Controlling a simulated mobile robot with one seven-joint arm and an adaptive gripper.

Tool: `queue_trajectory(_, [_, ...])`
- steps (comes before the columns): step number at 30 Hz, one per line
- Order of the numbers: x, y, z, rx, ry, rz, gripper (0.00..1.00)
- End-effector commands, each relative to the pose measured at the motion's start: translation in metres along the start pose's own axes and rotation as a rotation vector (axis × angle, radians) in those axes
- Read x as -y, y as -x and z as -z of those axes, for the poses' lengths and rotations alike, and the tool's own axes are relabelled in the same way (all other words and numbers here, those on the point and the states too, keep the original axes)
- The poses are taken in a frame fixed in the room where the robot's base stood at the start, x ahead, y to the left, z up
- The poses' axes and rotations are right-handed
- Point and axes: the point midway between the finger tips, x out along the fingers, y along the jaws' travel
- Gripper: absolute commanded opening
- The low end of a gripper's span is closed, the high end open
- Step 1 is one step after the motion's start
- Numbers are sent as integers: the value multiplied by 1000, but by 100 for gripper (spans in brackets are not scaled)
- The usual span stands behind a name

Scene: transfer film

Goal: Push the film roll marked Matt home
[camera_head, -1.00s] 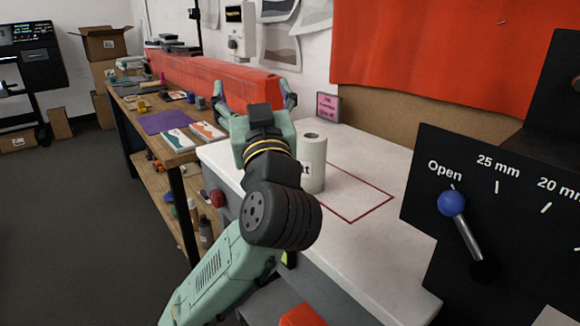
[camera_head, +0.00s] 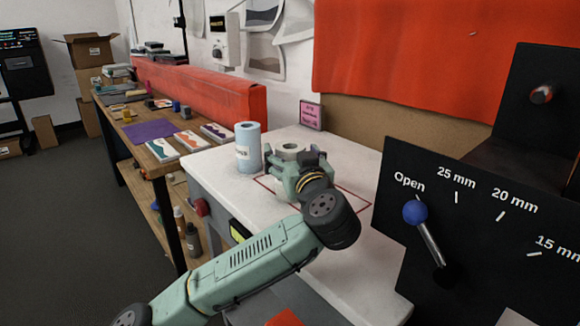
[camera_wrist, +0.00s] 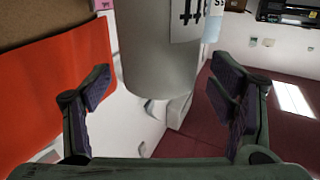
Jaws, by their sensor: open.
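A pale grey-white film roll (camera_head: 290,147) stands upright on the white tabletop (camera_head: 345,165); only its top and hollow core show in the head view. In the wrist view the roll (camera_wrist: 165,50) carries a partly cut-off label with "tt" letters. My gripper (camera_head: 298,165) is open, low over the tabletop, with its fingers on either side of this roll. In the wrist view, gaps show between the roll and both fingers. A red outline (camera_head: 352,192) is marked on the tabletop around this area. My gripper hides the roll's base, so its place against the outline is unclear.
A blue film roll (camera_head: 247,147) stands upright just left of my gripper. A black panel (camera_head: 480,225) at the right has a blue-knobbed lever (camera_head: 416,213) at Open. A pink sign (camera_head: 311,115) stands at the back. The tabletop right of my gripper is clear.

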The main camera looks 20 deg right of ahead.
Motion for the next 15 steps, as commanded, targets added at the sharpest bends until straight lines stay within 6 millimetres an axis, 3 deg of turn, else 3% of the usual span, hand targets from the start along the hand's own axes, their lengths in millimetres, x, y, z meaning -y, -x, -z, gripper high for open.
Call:
queue_trajectory(6, [0, -23, 1, -1, -1, 1, 77])
queue_trajectory(12, [0, -23, 0, -1, 0, -1, 77])
queue_trajectory(15, [0, -23, 0, -1, 0, -1, 72])
